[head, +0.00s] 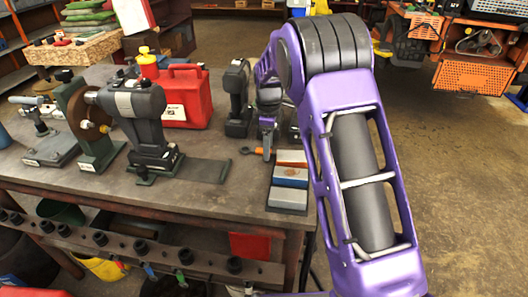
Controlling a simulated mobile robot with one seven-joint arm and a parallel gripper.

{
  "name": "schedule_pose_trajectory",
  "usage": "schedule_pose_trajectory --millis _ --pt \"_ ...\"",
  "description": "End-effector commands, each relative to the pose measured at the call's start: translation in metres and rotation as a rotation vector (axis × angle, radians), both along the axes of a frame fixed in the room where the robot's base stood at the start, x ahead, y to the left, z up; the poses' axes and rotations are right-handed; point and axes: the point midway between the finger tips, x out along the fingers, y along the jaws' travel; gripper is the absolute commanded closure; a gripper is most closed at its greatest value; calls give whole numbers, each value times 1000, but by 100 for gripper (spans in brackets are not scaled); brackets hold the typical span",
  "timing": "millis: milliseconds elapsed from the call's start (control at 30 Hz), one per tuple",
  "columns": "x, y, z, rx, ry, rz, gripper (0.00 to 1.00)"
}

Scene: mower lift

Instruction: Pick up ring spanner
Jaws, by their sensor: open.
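A small tool with a dark ring-like end and an orange part (257,151), which looks like the ring spanner, lies on the workbench (225,145) left of the coloured blocks. My gripper (267,150) points down right at the tool's right end, and its jaws are open. The gripper covers that end of the tool. I cannot tell from this view whether the fingers touch it or straddle it.
Grey, blue and orange blocks (289,179) lie at the bench's right edge, close to my gripper. A dark upright tool (237,98) and a red canister (186,97) stand behind. A bench grinder (140,115) stands left. Open floor lies right.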

Motion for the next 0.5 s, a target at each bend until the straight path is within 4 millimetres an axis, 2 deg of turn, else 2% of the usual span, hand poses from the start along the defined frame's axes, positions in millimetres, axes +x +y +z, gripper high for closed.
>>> schedule_pose_trajectory --millis 67,400,500 --pt "0 0 0 0 0 0 39" --pt "0 0 1 0 0 0 100" --pt "0 0 1 0 0 0 100"
